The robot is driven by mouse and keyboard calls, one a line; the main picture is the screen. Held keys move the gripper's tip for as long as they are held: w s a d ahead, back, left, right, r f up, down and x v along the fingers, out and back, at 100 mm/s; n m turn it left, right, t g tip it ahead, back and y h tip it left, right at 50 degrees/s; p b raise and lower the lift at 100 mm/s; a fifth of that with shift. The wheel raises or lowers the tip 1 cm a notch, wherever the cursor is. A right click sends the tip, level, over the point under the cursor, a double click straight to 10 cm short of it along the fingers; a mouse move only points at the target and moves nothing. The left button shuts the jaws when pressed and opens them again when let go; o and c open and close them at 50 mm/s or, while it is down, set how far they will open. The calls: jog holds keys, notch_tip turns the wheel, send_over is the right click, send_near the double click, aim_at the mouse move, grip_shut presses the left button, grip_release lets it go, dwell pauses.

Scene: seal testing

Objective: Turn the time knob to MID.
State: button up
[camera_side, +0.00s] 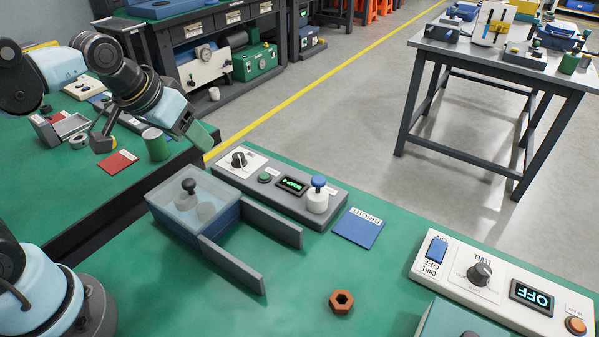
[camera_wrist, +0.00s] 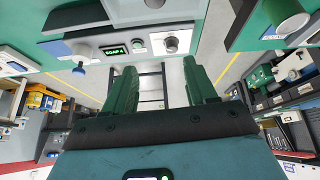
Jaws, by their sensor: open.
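A dark knob (camera_side: 239,158) stands on a white dial plate at the left end of a grey control unit (camera_side: 228,176). I take it for the time knob, but its label and setting are too small to read. In the wrist view the knob (camera_wrist: 171,44) sits above the gap between my fingers. My gripper (camera_side: 201,137) is up and to the left of the knob in the side view, apart from it. In the wrist view my gripper (camera_wrist: 160,66) shows two green fingers spread wide, with nothing between them.
The grey unit also carries a green button (camera_side: 264,177), a lit display (camera_side: 291,185) and a blue-topped plunger (camera_side: 318,192). A lidded bath (camera_side: 187,222) and grey rails (camera_side: 232,265) stand in front. A white panel with a LEVEL knob (camera_side: 480,273) lies right.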

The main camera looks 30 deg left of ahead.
jog(key=w+r+n+g, duration=0.2)
jog(key=w+g, duration=0.1)
jog(key=w, duration=0.4)
jog(key=n+g, duration=0.2)
jog(key=g, duration=0.1)
send_near(238, 155)
notch_tip(238, 155, down, 9)
jog(key=shift+s+r, duration=0.1)
jog(key=shift+r, duration=0.05)
grip_shut()
dwell(0.3)
